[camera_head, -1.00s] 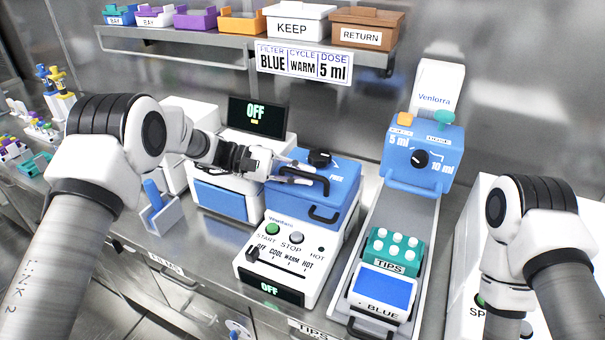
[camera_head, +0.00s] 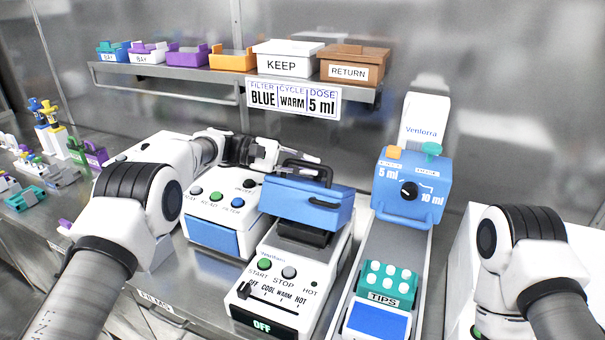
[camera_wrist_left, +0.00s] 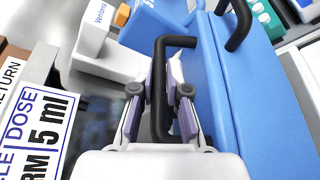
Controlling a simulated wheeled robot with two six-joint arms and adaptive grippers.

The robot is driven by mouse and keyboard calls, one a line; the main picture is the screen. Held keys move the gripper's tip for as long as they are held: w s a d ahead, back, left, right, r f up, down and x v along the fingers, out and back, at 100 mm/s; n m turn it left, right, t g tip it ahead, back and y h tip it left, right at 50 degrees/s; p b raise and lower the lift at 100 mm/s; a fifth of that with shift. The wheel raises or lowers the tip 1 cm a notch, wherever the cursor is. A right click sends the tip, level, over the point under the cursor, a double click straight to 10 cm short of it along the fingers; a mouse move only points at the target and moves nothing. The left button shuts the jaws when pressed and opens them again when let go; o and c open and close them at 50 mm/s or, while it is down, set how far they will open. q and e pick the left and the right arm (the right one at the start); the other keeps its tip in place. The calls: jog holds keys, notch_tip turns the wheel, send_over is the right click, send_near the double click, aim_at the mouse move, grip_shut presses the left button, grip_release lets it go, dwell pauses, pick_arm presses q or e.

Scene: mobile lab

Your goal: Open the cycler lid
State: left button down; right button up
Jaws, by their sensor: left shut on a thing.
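The cycler (camera_head: 275,295) is a white box with START and STOP buttons, a slider and a screen that reads OFF. Its blue lid (camera_head: 300,206) is raised and tilted back, with a dark part showing under it. My left gripper (camera_head: 312,165) is at the lid's back, shut on the black lid handle (camera_head: 292,160). In the left wrist view the handle (camera_wrist_left: 158,90) stands between the two fingers (camera_wrist_left: 160,95), beside the blue lid (camera_wrist_left: 235,95). My right gripper is out of view.
A white unit with a blue front (camera_head: 212,238) stands close left of the cycler. Right of it, a tray holds a teal TIPS rack (camera_head: 402,292) and a blue dosing unit (camera_head: 412,195). A shelf (camera_head: 215,84) with boxes and the sign (camera_head: 293,100) are behind.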

pick_arm(q)
jog(key=shift+w+d+r+p, duration=0.15)
jog(key=shift+w+r+p, duration=0.1)
jog(key=shift+w, duration=0.15)
jog(key=shift+w+d+r+p, duration=0.15)
jog(key=shift+w+p, duration=0.05)
jog(key=shift+w, duration=0.25)
